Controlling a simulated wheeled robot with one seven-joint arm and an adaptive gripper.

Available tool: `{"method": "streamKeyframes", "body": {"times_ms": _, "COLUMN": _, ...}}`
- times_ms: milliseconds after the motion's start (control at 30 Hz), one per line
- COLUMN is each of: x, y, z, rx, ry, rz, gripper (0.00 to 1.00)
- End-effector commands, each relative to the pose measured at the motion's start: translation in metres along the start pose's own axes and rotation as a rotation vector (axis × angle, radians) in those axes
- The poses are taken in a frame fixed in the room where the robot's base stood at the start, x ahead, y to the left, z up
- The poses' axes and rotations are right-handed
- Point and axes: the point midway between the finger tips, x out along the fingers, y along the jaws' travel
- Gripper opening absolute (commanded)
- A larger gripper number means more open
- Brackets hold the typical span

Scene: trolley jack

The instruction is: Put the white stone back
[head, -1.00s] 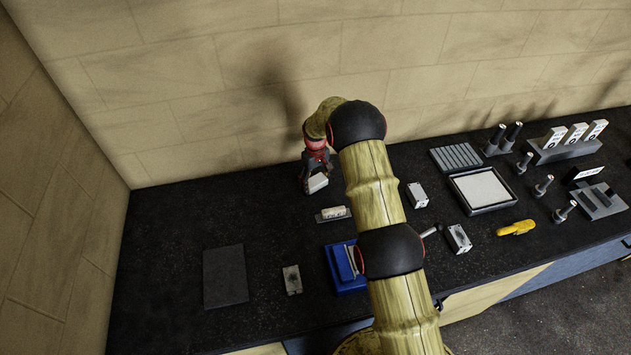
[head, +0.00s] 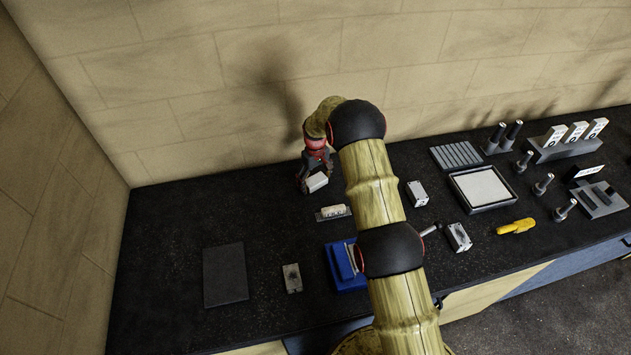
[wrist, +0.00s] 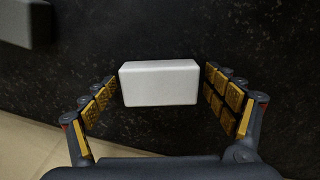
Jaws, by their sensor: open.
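The white stone (head: 317,182) is a pale rectangular block on the black bench, near the back wall. In the wrist view the white stone (wrist: 160,84) lies crosswise between the two fingers. My gripper (head: 315,177) is open, pointing down over it. In the wrist view the padded fingers of my gripper (wrist: 160,78) stand one on each side of the stone, with a narrow gap showing at both ends. Whether the fingertips are low enough to flank it fully is hard to tell.
A small grey holder with a labelled white piece (head: 333,212) stands just in front of the stone. A blue fixture (head: 345,268), a grey block (head: 292,278) and a flat dark plate (head: 225,275) are nearer the front. A framed white tray (head: 482,189) is at right.

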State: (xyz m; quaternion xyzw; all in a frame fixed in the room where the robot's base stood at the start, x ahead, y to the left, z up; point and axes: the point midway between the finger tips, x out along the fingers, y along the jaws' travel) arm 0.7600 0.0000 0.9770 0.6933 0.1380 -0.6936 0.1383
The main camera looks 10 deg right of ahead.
Motion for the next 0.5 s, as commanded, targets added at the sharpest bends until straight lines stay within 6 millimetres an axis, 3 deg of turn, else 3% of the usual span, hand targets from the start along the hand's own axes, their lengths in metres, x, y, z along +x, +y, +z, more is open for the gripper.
{"method": "streamKeyframes", "body": {"times_ms": 233, "x": -0.016, "y": 0.001, "z": -0.001, "rx": 0.0, "ry": 0.003, "rz": 0.001, "gripper": 0.86}}
{"method": "streamKeyframes", "body": {"times_ms": 500, "x": -0.071, "y": 0.001, "z": -0.001, "rx": 0.0, "ry": 0.004, "rz": 0.001, "gripper": 0.86}}
